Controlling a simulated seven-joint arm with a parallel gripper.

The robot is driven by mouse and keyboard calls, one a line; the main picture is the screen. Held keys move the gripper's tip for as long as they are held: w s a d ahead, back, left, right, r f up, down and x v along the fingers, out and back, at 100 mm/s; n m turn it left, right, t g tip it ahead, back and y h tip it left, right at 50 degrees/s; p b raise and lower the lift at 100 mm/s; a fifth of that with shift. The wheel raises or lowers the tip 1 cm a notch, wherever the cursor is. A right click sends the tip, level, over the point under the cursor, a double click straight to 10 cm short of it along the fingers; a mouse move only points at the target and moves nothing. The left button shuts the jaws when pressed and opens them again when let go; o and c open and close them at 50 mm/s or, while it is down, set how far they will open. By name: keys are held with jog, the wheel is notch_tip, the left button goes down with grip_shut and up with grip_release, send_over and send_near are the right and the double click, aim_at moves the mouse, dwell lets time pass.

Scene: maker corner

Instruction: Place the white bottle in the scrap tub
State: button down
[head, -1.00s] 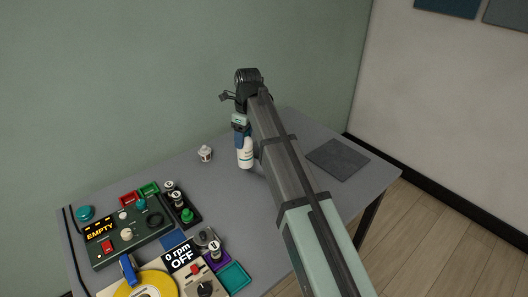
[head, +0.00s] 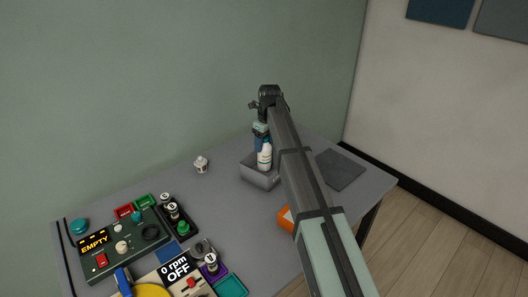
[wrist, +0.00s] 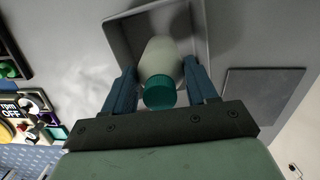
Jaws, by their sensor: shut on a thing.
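The white bottle (head: 265,157) has a teal cap, which faces the camera in the wrist view (wrist: 160,92). My gripper (head: 262,140) is shut on the bottle near its cap, with one blue finger on each side in the wrist view (wrist: 160,84). The scrap tub (head: 257,177) is a grey open box on the table. The bottle is upright at the tub's opening in the head view. In the wrist view the tub's rim (wrist: 122,38) surrounds the far part of the bottle. I cannot tell whether the bottle touches the tub's floor.
A dark grey mat (head: 340,170) lies right of the tub. An orange object (head: 286,217) is partly behind my arm. A small white bottle-like item (head: 201,165) stands to the left. A control panel reading EMPTY (head: 118,243) and several small parts fill the front left.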

aim_at(264, 151)
jog(key=shift+f, duration=2.1)
jog(key=shift+c, duration=1.6)
grip_release()
jog(key=r, duration=0.8)
jog(key=s+d+r, duration=0.1)
jog(key=r, duration=0.3)
jog(key=shift+d, duration=0.1)
